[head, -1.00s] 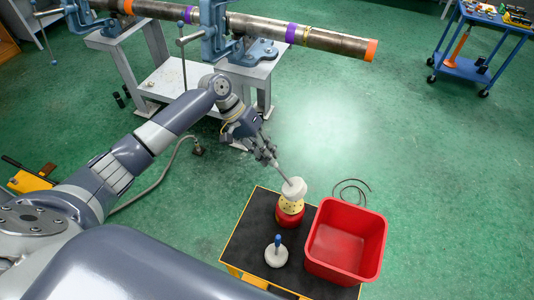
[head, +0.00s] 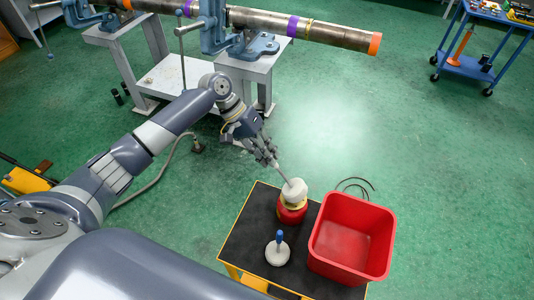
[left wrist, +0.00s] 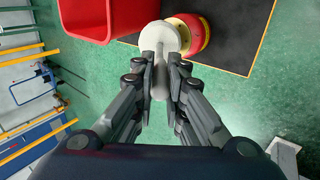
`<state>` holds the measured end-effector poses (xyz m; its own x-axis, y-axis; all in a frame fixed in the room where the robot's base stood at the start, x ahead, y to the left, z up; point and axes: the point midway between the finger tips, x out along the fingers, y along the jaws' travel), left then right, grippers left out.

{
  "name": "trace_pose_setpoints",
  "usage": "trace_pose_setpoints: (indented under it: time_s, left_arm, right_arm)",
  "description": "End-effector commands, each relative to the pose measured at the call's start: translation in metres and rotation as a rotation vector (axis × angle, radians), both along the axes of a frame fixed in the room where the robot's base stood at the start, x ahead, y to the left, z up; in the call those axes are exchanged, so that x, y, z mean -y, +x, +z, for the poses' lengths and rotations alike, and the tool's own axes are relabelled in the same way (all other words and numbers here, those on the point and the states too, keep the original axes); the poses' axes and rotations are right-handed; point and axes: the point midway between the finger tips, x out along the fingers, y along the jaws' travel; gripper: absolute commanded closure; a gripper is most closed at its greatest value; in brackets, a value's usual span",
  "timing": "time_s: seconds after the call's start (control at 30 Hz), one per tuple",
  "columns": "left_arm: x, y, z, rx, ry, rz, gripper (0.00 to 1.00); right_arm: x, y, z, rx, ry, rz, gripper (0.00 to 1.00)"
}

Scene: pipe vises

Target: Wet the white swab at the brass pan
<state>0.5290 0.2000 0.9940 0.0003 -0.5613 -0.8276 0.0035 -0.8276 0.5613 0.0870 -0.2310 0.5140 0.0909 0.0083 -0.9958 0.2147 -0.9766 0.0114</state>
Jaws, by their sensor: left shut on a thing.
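The white swab (head: 295,189) has a thick pale head on a thin grey handle. My left gripper (head: 267,157) is shut on the handle, which slants down to the right. The head rests at the brass pan (head: 303,204) on top of a red can (head: 292,216), hiding most of the pan. In the left wrist view the fingers (left wrist: 161,65) close on the handle, and the swab head (left wrist: 165,37) sits beside the red and yellow can (left wrist: 189,36), overlapping its edge. My right gripper is not in view.
The can stands on a black-topped stand (head: 246,240) with yellow edges. A white disc with a blue handle (head: 278,252) is in front of it. A red bin (head: 352,240) stands to the right. A pipe in blue vises (head: 335,36) lies behind.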

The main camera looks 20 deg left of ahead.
Motion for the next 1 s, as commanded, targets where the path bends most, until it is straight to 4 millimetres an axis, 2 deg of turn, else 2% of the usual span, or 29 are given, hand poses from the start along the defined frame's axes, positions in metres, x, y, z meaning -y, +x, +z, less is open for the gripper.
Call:
trace_pose_setpoints:
  time_s: [0.3, 1.0]
  left_arm:
    - [0.0003, 0.0002, 0.0001, 0.001, -0.001, 0.001, 1.0]
    - [0.0005, 0.0002, -0.0082, 0.001, -0.002, 0.001, 1.0]
  right_arm:
    - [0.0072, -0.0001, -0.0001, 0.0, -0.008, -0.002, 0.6]
    - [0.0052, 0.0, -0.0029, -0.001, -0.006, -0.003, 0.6]
